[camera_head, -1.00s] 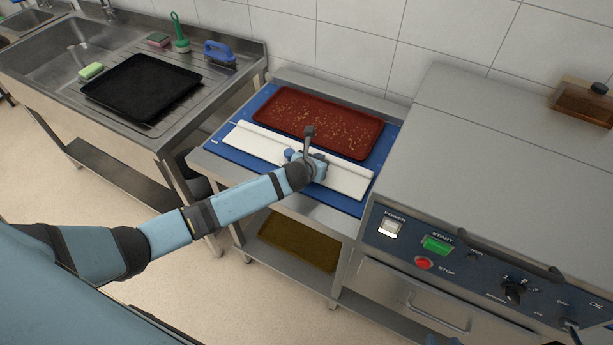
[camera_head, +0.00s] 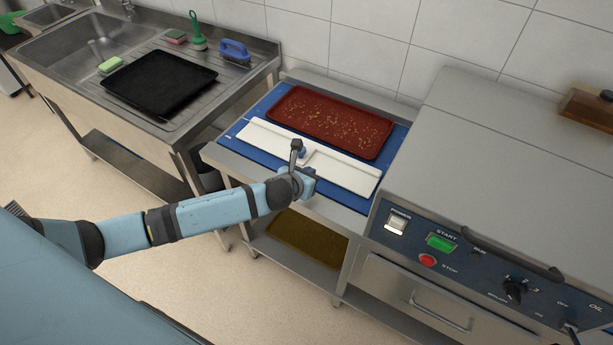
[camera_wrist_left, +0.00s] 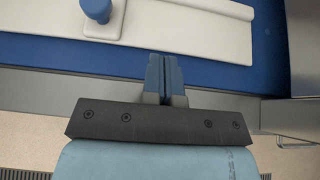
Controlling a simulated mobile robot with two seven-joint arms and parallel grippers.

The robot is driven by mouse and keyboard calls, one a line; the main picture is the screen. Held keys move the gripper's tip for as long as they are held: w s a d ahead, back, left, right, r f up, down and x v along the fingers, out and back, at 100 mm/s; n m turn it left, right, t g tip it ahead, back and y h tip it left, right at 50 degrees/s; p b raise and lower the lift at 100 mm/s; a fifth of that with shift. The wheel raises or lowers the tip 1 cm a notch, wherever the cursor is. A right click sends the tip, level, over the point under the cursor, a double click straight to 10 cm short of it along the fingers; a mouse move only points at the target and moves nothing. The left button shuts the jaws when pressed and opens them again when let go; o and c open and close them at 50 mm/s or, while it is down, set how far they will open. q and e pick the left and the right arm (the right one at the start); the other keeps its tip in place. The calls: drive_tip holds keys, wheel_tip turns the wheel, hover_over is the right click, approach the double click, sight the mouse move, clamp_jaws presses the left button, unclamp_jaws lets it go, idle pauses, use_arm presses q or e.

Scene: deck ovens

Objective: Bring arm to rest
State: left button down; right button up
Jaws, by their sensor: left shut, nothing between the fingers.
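My left arm comes in from the left in the head view, and its gripper (camera_head: 308,180) is at the front edge of the steel table, near the white board. The left wrist view shows its two blue fingers (camera_wrist_left: 163,75) shut together with nothing between them. The white board with a blue knob (camera_head: 268,142) lies on a blue mat (camera_head: 345,196); the board also shows at the top of the left wrist view (camera_wrist_left: 190,35). My right gripper is not in view.
A red tray with crumbs (camera_head: 330,120) lies behind the board. A black tray (camera_head: 160,82) rests on the sink drainer at left, near brushes and sponges. A steel machine with a control panel (camera_head: 460,250) stands right. A brownish tray (camera_head: 300,240) is on the lower shelf.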

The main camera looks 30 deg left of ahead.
use_arm(q)
drive_tip(key=shift+v, duration=0.85)
drive_tip(key=shift+d+f, duration=0.15)
drive_tip(key=shift+d, duration=0.15)
drive_tip(key=s+d+f+n+g+h, duration=0.1)
drive_tip(key=s+d+f+n, duration=0.1)
drive_tip(key=s+d+n, duration=0.35)
drive_tip(key=s+d+f+n+h, duration=0.2)
drive_tip(key=s+n, duration=0.5)
drive_tip(key=n, duration=0.3)
drive_tip(key=s+a+f+n, duration=0.2)
drive_tip(key=s+n, duration=1)
drive_tip(key=n, duration=0.6)
drive_tip(key=shift+s+y, duration=0.25)
drive_tip(key=shift+y, duration=0.05)
